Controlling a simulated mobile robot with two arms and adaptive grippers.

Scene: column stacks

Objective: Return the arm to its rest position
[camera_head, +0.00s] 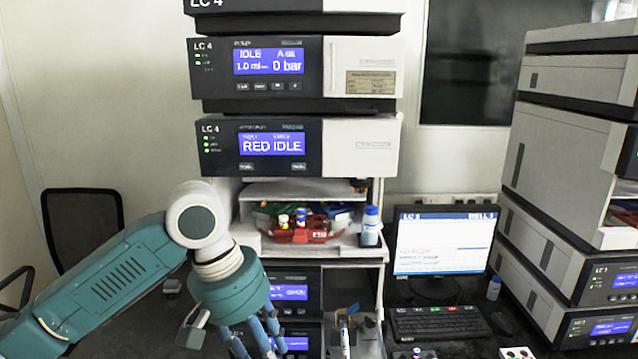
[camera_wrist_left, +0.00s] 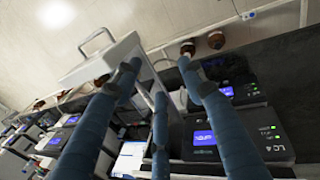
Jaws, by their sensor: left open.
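My left arm comes in from the left in the head view, with a teal forearm and wrist. My left gripper (camera_head: 256,342) points downward in front of the lower part of the LC 4 stack (camera_head: 300,73). Its blue fingers are spread, and some of their tips run close to the bottom edge. In the left wrist view the open fingers (camera_wrist_left: 150,85) show nothing held between them. The wrist covers part of the lower stack modules. My right arm is not in view.
A shelf in the stack holds a red tray (camera_head: 290,235) with small vials and a blue-white bottle (camera_head: 371,226). A monitor (camera_head: 443,240) and keyboard (camera_head: 438,323) stand right of it. Another instrument stack (camera_head: 575,150) is at the far right. A black chair (camera_head: 83,232) stands behind my arm.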

